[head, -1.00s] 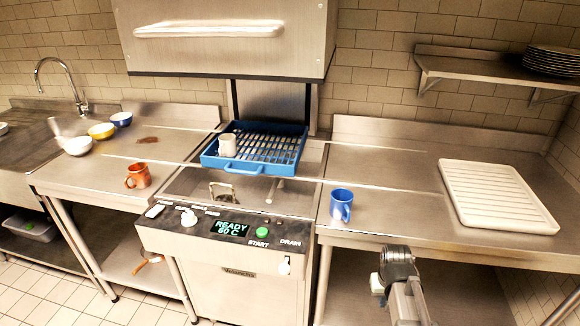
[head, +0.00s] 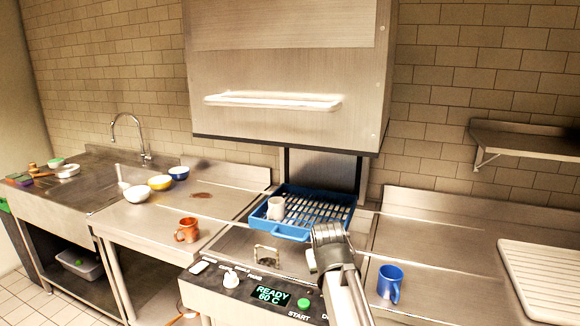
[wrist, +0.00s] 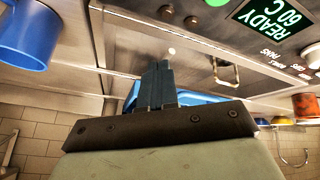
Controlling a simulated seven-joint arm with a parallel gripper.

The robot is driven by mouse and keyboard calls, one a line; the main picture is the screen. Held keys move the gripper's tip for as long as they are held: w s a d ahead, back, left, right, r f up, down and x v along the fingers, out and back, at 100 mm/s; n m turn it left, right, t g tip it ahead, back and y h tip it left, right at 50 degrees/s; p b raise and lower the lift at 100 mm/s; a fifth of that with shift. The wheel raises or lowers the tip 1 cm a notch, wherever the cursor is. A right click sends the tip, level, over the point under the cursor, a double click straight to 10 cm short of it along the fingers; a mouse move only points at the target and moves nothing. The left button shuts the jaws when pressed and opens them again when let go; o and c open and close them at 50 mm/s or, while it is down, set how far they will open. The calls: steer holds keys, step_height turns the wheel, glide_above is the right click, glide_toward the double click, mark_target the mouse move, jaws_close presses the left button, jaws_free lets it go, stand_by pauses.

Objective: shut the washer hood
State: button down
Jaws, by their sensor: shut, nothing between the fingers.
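The washer hood (head: 290,65) is a large steel box raised well above the washer counter, with open space below it. Its long pale handle bar (head: 273,101) runs across the lower front face. Under the hood a blue rack (head: 318,212) sits on the washer, holding a whitish mug (head: 276,208). My gripper (wrist: 161,75) is shut and empty in the wrist view, its dark fingers together. In the head view my arm stands in front of the washer, below the hood and its handle, touching neither; the fingertips cannot be made out there.
The control panel (head: 262,293) reads READY 60 C. A blue mug (head: 390,283) stands right of my arm, an orange mug (head: 187,230) to the left. Several bowls, including a yellow one (head: 160,182), are near the sink. A white ribbed board (head: 545,280) lies at right.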

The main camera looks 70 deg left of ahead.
steer(key=s+a+r+n+y, duration=0.3)
steer(key=s+a+r+y, duration=0.4)
steer(key=s+a+r, duration=1.3)
steer(key=s+a+r+n+g+y, duration=0.2)
steer(key=s+a+r, duration=0.2)
steer(key=s+r, duration=0.5)
steer(key=s+a+r+n+g+y, duration=0.1)
steer(key=s+a+r+n+y, duration=0.2)
steer(key=s+r, duration=0.65)
steer(key=w+d+r+m+t+h, duration=0.45)
steer(key=w+d+r+m, duration=0.3)
steer(key=w+d, duration=0.55)
steer(key=w+d+r+m+t+h, duration=0.3)
steer(key=w+d+r+m+h, duration=0.3)
steer(key=w+d+r, duration=0.6)
steer(key=w+a+f, duration=0.2)
steer(key=f, duration=0.4)
steer(key=w+a+f+y, duration=0.1)
steer(key=w+a+f, duration=0.1)
steer(key=f, duration=0.4)
steer(key=shift+w+m, duration=0.45)
steer(key=shift+w, duration=0.4)
